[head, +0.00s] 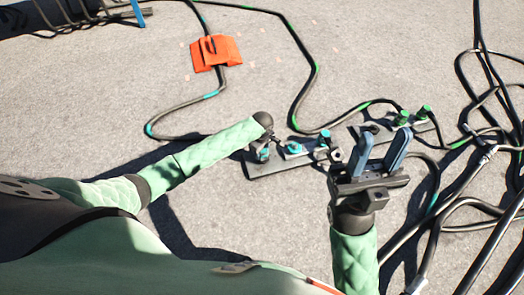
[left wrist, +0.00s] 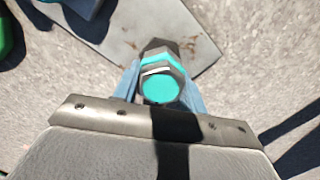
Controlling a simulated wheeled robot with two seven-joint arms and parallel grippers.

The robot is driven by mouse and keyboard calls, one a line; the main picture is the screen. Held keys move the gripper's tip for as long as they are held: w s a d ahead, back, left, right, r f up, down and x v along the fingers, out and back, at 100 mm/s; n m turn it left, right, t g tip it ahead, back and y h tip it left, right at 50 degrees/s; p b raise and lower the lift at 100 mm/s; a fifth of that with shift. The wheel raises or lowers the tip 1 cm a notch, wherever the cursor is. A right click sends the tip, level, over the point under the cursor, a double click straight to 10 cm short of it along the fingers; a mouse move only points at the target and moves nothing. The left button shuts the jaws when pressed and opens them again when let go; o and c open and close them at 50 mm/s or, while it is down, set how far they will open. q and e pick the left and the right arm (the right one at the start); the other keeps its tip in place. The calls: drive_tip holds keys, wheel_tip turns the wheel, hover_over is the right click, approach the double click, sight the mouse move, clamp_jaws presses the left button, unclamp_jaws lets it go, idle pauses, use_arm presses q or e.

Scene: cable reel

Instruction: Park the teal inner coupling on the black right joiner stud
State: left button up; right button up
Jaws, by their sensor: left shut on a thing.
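My left gripper (head: 263,147) points down at the left end of the near joiner plate (head: 285,166). It is shut on a teal-capped coupling with a grey hex body (left wrist: 160,86), seen between the blue fingers in the left wrist view. A dark part shows just beyond this coupling; I cannot tell whether they are joined. Another teal coupling (head: 293,148) sits mid-plate, and a teal-topped fitting (head: 325,137) is at its right end. I cannot make out which stud is the black right one. My right gripper (head: 378,155) is open and empty, fingers up, right of the plate.
A second plate behind carries green couplings (head: 403,117). Black cables (head: 480,165) lie tangled at the right. An orange cable cover (head: 215,52) straddles a cable at the back. A dark rack (head: 90,14) stands at the far left. The pavement between is mostly clear.

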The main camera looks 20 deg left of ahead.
use_arm(q)
drive_tip(key=shift+p, duration=0.85)
drive_tip(key=shift+f, duration=0.4)
drive_tip(key=o, duration=1.2)
